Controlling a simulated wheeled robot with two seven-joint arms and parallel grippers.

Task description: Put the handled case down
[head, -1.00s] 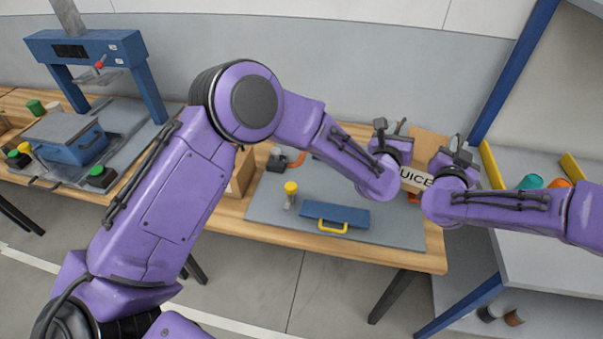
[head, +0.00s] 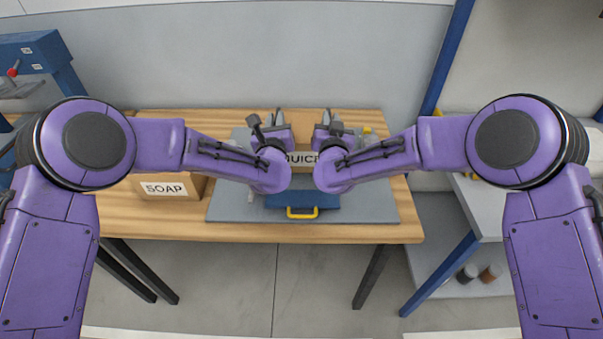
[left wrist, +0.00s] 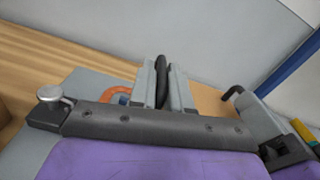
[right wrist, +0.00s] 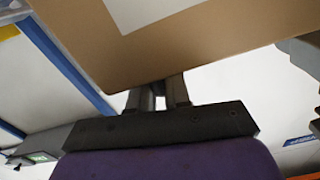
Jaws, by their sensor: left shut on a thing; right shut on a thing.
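My right gripper (head: 326,128) is at the right side. In the right wrist view the case (right wrist: 190,45) fills the top, and the fingers (right wrist: 158,95) are shut, with their hold hidden behind it. My wrists hide most of the case in the head view; its height above the mat is unclear.
A grey mat (head: 235,204) covers the middle of the wooden table (head: 160,227). A SOAP carton (head: 165,188) stands left. A grey bench (head: 480,205) with a blue frame is at right.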

